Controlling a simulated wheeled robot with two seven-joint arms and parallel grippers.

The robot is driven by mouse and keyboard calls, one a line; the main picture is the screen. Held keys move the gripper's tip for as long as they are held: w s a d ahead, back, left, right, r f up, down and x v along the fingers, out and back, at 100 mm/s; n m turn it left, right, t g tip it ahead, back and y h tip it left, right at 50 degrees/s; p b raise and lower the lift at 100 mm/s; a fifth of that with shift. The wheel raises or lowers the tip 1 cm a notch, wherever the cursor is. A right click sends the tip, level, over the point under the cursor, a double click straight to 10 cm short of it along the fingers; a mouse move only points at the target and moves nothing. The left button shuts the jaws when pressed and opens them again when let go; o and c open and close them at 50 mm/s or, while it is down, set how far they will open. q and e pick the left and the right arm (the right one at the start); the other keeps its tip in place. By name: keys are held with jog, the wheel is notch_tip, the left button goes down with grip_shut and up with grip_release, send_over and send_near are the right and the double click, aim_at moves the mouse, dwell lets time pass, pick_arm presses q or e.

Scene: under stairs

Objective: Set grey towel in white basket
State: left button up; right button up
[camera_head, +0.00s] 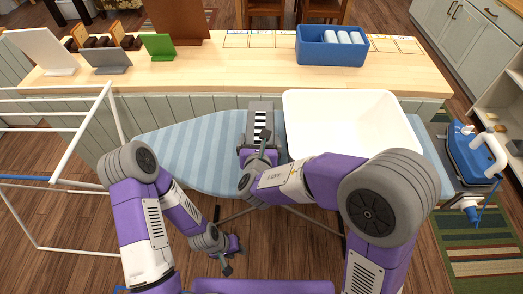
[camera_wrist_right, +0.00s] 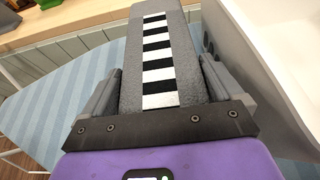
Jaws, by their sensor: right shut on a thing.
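The grey towel (camera_head: 259,112), folded into a block with a black-and-white striped band, is over the blue striped ironing board (camera_head: 190,143). My right gripper (camera_head: 259,148) is shut on its near end. In the right wrist view the towel (camera_wrist_right: 186,20) stands between the two fingers (camera_wrist_right: 160,92). The white basket (camera_head: 345,118) is on the ironing board just right of the towel; my right arm hides its near side. The basket's wall (camera_wrist_right: 262,50) shows close beside the right finger. My left gripper (camera_head: 234,258) hangs low over the floor, empty, its fingers apart.
A wooden counter (camera_head: 240,72) runs behind the board, with a blue bin (camera_head: 331,57) of white rolls and small stands on it. A white drying rack (camera_head: 60,165) is at left. A blue appliance (camera_head: 475,155) is at right. The board's left part is clear.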

notch_tip(320, 180, down, 4)
jog(key=shift+r+b, duration=0.15)
jog(key=shift+b, duration=0.45)
jog(key=o, duration=1.3)
